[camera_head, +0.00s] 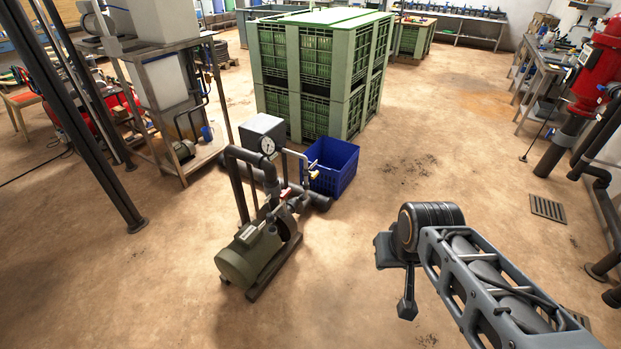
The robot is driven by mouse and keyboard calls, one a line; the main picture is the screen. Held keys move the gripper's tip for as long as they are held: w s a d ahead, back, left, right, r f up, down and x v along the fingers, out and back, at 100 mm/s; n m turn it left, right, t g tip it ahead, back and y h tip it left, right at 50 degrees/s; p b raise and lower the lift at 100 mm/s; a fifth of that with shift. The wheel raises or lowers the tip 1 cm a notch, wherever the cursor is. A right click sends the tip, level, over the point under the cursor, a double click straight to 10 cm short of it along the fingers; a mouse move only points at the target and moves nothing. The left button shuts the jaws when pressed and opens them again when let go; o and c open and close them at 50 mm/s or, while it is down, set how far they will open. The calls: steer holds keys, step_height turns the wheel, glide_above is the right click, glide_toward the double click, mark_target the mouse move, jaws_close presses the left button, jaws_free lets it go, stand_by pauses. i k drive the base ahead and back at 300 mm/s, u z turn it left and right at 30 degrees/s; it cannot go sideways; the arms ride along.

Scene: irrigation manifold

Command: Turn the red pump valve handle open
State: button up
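The pump (250,255) is a green motor on a dark base with grey pipes, standing on the floor left of centre. A small red part (286,193), which looks like the red valve handle, sits on the pipework above the pump. It is too small to tell its angle. My arm comes in from the lower right. My gripper (407,306) seems to be the dark part hanging below the arm's end joint, well to the right of the pump and apart from it. Its fingers are not clear, and I see nothing held.
A blue crate (337,174) stands just behind the pump's pipes, with a pressure gauge (267,145) beside a grey box. Stacked green crates (340,95) stand behind. A metal stand (172,120) is at left, red pipework (598,75) at right. The floor between pump and arm is clear.

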mark_target(285, 193)
steer(key=u, duration=0.05)
steer(key=i, duration=1.2)
steer(key=u, duration=0.75)
steer(key=i, duration=0.7)
steer(key=u, duration=0.35)
